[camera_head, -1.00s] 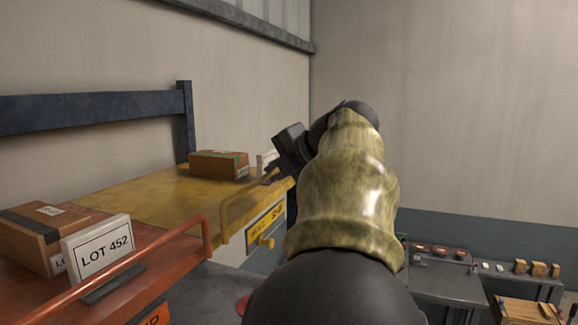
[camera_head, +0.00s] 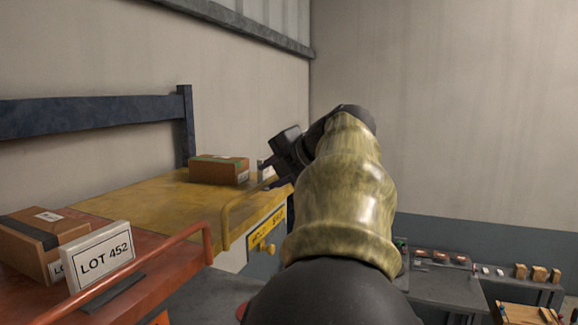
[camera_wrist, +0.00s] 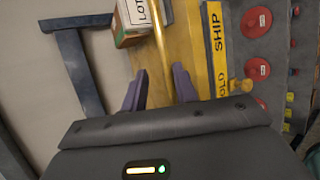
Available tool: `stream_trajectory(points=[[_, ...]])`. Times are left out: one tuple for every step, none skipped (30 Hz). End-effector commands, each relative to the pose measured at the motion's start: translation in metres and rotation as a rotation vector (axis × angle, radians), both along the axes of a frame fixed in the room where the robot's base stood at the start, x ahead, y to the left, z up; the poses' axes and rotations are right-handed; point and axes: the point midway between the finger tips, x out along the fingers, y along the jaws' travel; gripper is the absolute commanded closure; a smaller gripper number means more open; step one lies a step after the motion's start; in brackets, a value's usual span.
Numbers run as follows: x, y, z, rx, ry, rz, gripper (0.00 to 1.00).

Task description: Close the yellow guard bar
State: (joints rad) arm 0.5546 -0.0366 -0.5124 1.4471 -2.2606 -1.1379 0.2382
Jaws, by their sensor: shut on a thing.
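The yellow guard bar (camera_head: 240,198) runs along the front edge of the yellow deck (camera_head: 150,207) in the head view. Its near end bends down at the deck's corner. My gripper (camera_head: 270,177) is at the bar's far part, partly hidden by my own arm. In the wrist view, the bar (camera_wrist: 162,45) passes between the two dark fingers of my gripper (camera_wrist: 160,88), which is shut on it. The deck's front carries a yellow HOLD/SHIP label (camera_head: 267,229) and a yellow knob (camera_head: 268,249).
A brown box (camera_head: 218,169) stands on the yellow deck near a white lot card (camera_wrist: 140,12). At left, a red deck with a red bar (camera_head: 150,258) holds another box (camera_head: 42,245) and a LOT 452 card (camera_head: 100,257). A grey bench (camera_head: 440,285) stands at lower right.

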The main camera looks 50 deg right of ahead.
Motion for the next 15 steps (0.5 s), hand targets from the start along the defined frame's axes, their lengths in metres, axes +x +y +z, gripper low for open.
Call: stream_trajectory(points=[[0.0,0.003,0.004,-0.002,-0.01,0.007,0.8],[-0.002,0.003,0.005,-0.002,-0.01,0.006,0.8],[-0.005,0.003,0.007,-0.003,-0.011,0.005,0.8],[-0.008,0.003,0.008,-0.003,-0.011,0.005,0.8],[-0.012,0.003,0.01,-0.004,-0.013,0.004,0.8],[-0.018,0.003,0.013,-0.005,-0.014,0.002,0.8],[-0.022,0.004,0.015,-0.005,-0.014,0.002,0.8],[-0.027,0.005,0.018,-0.006,-0.014,0.002,0.8],[-0.034,0.005,0.022,-0.007,-0.015,0.001,0.8],[-0.04,0.005,0.025,-0.007,-0.015,0.001,0.8],[-0.045,0.005,0.027,-0.006,-0.014,0.0,0.8],[-0.053,0.006,0.031,-0.007,-0.013,-0.002,0.8],[-0.058,0.007,0.034,-0.006,-0.011,0.0,0.8],[-0.063,0.007,0.037,-0.006,-0.011,-0.001,0.8],[-0.07,0.007,0.04,-0.006,-0.011,-0.002,0.8]])
